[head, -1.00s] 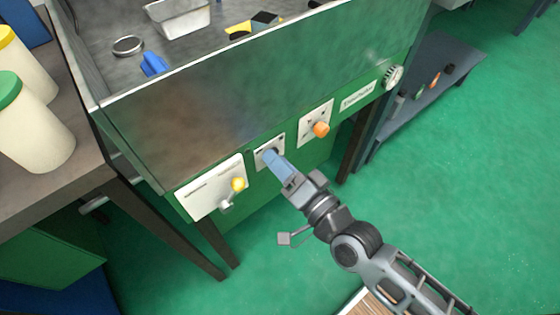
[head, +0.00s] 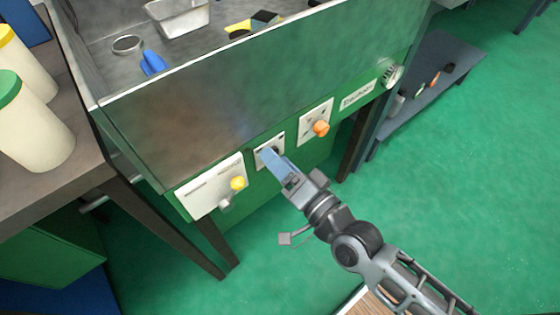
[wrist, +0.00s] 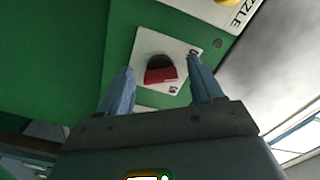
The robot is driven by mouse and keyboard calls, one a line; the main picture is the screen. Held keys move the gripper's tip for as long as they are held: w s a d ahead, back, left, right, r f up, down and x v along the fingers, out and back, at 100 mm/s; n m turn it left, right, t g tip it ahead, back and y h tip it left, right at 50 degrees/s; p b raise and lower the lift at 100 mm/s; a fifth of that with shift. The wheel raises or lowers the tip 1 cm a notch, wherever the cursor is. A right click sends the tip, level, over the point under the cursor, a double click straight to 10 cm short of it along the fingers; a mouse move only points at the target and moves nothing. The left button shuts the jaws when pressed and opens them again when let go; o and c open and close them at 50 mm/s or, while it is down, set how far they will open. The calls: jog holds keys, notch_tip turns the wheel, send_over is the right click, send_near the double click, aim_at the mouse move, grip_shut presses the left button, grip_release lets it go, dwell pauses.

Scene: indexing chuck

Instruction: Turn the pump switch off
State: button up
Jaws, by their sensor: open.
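The pump switch (wrist: 160,70) shows in the wrist view as a dark and red rocker on a white plate (wrist: 148,45). In the head view the same small white plate (head: 262,160) sits on the green front panel, and my gripper covers most of the switch. My gripper (head: 268,155) points at this plate with its blue fingers. In the wrist view my gripper (wrist: 162,90) is open, with one finger on each side of the switch and nothing between them. Whether the fingertips touch the plate I cannot tell.
A plate with a yellow-knobbed lever (head: 237,184) is left of the switch. A plate with an orange knob (head: 321,128) is right of it. A metal basin (head: 180,120) stands above the panel. Green floor (head: 460,200) is clear at right.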

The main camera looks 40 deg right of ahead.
jog(key=s, duration=0.7)
jog(key=shift+s, duration=0.3)
jog(key=shift+s, duration=0.1)
jog(key=s+r+n+g, duration=0.2)
jog(key=s+r+n, duration=0.35)
jog(key=s, duration=0.35)
jog(key=s+r+n+g, duration=0.1)
jog(key=s+r+n, duration=0.4)
jog(key=s, duration=0.5)
notch_tip(320, 180, up, 12)
jog(key=n+p, duration=0.1)
jog(key=p, duration=1.2)
jog(key=shift+r, duration=0.2)
